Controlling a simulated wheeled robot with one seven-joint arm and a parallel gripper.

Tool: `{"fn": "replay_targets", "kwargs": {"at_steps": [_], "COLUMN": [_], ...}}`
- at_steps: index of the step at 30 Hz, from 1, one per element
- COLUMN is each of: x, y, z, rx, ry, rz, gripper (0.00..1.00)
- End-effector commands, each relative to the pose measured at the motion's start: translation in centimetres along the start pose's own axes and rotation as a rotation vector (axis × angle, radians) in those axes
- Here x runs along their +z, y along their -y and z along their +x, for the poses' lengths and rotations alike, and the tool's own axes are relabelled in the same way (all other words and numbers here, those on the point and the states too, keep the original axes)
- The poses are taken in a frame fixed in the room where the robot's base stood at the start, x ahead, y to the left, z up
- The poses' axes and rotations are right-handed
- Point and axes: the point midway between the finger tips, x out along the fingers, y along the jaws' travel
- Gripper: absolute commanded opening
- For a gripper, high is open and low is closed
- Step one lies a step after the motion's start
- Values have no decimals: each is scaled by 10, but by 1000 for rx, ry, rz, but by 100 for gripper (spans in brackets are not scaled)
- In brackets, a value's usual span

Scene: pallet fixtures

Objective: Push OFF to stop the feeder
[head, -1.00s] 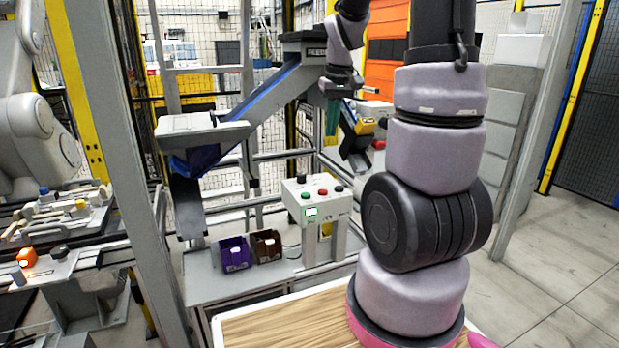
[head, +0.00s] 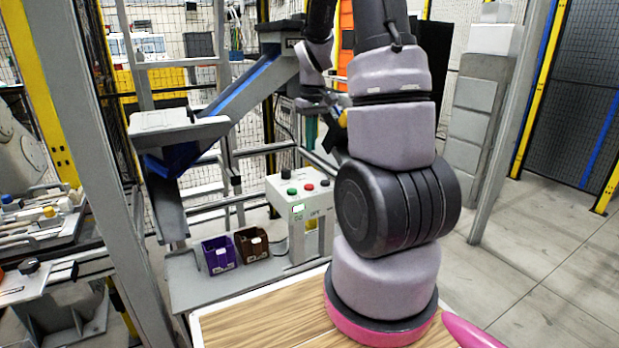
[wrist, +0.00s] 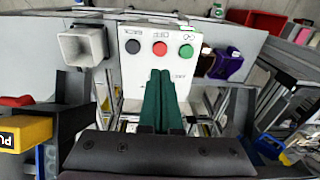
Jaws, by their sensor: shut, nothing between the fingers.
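The pale control box (head: 283,212) stands on the grey shelf. On its top, from left to right in the head view, are a green button (head: 291,191), a red button (head: 309,186) and a black one (head: 324,183). Small lettering is on its front, seemingly OFF below the red button. In the wrist view the order is reversed: black (wrist: 132,46), red (wrist: 160,48), green (wrist: 186,51). My gripper (wrist: 160,74) has its green fingers together, empty, with the tips in line below the red button in that picture. They appear above the box, apart from it.
A purple bin (head: 219,256) and a brown bin (head: 252,244) sit left of the box. The feeder's blue-lined chute (head: 240,95) slopes down behind. A grey post (head: 95,150) stands at the left. A yellow sign (wrist: 25,132) is close by in the wrist view.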

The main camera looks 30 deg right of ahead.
Motion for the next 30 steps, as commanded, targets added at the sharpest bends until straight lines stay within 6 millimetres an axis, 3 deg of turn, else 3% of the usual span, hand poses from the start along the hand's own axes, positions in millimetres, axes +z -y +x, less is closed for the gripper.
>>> {"fn": "replay_targets", "kwargs": {"at_steps": [9,15,21,30], "x": [1,1,0,0], "y": [0,0,0,0], "z": [70,101,114,114], "rx": [-1,-1,-1,0], "ry": [6,4,1,0], "rz": [1,0,0,0], "gripper": [0,0,0,0]}}
